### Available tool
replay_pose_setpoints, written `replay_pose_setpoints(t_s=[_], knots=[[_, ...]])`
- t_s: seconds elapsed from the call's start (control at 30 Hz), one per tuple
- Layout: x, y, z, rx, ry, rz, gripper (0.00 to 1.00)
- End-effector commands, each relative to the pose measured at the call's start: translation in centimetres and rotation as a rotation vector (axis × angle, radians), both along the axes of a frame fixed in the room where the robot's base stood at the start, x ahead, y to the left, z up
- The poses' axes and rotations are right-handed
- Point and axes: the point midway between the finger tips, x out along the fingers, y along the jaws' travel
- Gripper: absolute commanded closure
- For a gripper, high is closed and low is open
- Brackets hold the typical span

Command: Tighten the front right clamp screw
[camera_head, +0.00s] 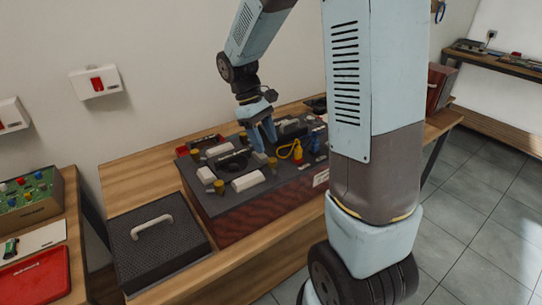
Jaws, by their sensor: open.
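A low unit with a dark top panel and red-brown sides (238,226) sits on the wooden bench. Around a round dark part (234,161) on its top stand small yellow-brass screw heads: one at the back left (196,155), one at the front left (219,186) and one at the front right (272,163). The front right one looks like the clamp screw of the task. My gripper (264,143) points down just above and behind this screw, open, with its fingers apart. I cannot tell whether it touches anything. My arm hides the panel's right end.
Pale blocks (248,180) and a yellow looped part (292,151) stand close to my gripper on the panel. Blue and red parts (315,143) are further right. A dark lid with a pale handle (153,228) lies at the bench's left. Tiled floor on the right is clear.

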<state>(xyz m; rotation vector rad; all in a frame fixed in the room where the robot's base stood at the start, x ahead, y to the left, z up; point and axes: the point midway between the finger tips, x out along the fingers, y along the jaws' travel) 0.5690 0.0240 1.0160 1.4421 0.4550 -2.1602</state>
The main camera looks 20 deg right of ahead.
Motion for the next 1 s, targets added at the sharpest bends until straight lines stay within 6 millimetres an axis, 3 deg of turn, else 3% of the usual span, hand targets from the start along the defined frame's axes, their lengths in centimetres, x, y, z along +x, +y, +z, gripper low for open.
replay_pose_setpoints(t_s=[0.1, 0.33, 0.77, 1.0], knots=[[-0.7, -0.5, -1.9, -0.001, 0.003, 0.001, 0.47], [-1.5, -1.0, -4.4, 0.000, 0.001, 0.001, 0.47], [-1.8, -1.2, -5.2, 0.000, -0.001, 0.000, 0.47], [-1.8, -1.2, -5.2, -0.001, -0.001, 0.000, 0.68]])
